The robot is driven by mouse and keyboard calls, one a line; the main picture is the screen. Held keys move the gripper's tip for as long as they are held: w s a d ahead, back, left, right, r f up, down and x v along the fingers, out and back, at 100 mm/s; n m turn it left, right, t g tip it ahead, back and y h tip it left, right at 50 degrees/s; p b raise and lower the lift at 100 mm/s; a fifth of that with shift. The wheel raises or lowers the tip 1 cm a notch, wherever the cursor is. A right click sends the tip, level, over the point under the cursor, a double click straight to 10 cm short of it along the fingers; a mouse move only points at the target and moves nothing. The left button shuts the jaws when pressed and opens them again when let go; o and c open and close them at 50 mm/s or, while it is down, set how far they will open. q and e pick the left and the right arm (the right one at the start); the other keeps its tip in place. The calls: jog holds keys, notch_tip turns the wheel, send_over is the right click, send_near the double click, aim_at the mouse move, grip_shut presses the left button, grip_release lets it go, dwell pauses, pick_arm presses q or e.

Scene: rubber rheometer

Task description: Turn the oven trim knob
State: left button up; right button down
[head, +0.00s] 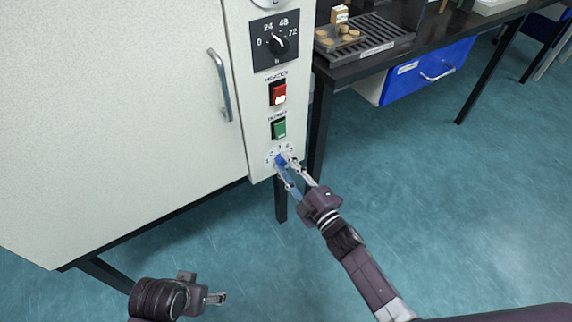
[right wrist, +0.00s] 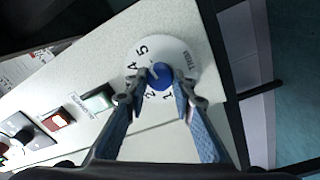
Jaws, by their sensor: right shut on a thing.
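The blue oven trim knob (head: 281,160) sits low on the oven's control panel, below the green switch. In the right wrist view the knob (right wrist: 161,74) is round, on a white dial (right wrist: 183,52) with printed numbers. A pale mark shows on its face. My right gripper (head: 288,167) is at the knob with a finger on either side, shut on it; the fingers also show in the right wrist view (right wrist: 161,84). They cover part of the dial, including the number 3. My left gripper (head: 218,298) hangs low, away from the oven; its jaw state is unclear.
Above the knob are a green switch (head: 279,129), a red switch (head: 278,94) and a black timer dial (head: 277,42). The oven door handle (head: 220,85) projects at left. A dark bench (head: 428,48) with a blue drawer (head: 430,71) stands at right. The floor in front is clear.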

jog(key=shift+f, duration=0.1)
jog(key=c, duration=1.6)
grip_release()
jog(key=shift+d, duration=0.1)
jog(key=v, duration=1.2)
